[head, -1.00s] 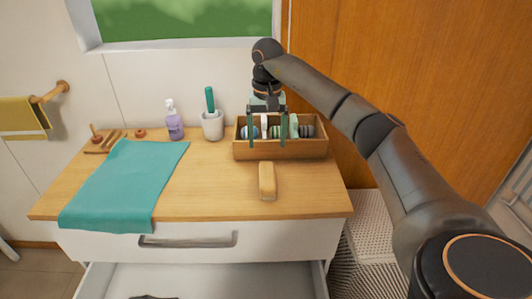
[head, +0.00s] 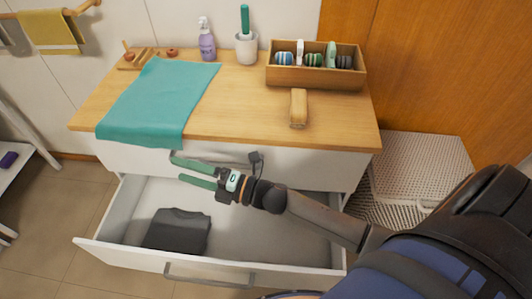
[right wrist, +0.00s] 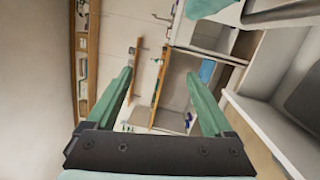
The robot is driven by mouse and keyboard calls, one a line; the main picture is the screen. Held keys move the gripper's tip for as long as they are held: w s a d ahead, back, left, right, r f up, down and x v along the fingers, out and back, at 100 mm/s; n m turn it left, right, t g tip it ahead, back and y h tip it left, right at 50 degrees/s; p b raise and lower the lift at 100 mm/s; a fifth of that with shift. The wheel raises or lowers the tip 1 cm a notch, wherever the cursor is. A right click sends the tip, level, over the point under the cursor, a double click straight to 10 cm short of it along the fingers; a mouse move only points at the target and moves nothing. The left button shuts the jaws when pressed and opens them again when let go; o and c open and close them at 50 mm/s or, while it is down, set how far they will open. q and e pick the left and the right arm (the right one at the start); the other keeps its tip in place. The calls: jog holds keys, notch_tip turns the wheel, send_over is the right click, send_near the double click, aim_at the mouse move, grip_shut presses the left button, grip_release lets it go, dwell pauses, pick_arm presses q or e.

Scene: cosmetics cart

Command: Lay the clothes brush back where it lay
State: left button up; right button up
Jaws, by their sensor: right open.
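The clothes brush (head: 298,108), a tan wooden block, lies on the wooden cabinet top, in front of the divided wooden box (head: 315,82). It stands apart from the box. My right gripper (head: 178,169) has green fingers spread open with nothing between them. It is in front of the cabinet, above the open drawer (head: 270,215) and lower left of the brush. In the right wrist view the open fingers (right wrist: 160,75) show empty, and I cannot make out the brush there. My left gripper is not in view.
A teal towel (head: 160,100) covers the left of the top. A lilac pump bottle (head: 207,45) and a white cup (head: 246,50) stand at the back. The open drawer holds a dark folded cloth (head: 178,230). The top around the brush is clear.

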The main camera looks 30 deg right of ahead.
jog(key=s+d+f+m+g+h, duration=0.2)
jog(key=s+d+f+m+h, duration=0.2)
jog(key=s+f+m, duration=0.5)
jog(key=s+d+f+m+g+h, duration=0.3)
jog(key=s+f+m+h, duration=0.3)
jog(key=s+f+m, duration=0.4)
jog(key=d+f+m, duration=0.1)
jog(key=m, duration=0.5)
jog(key=shift+d+m+g, duration=0.15)
jog(key=shift+m+g, duration=0.15)
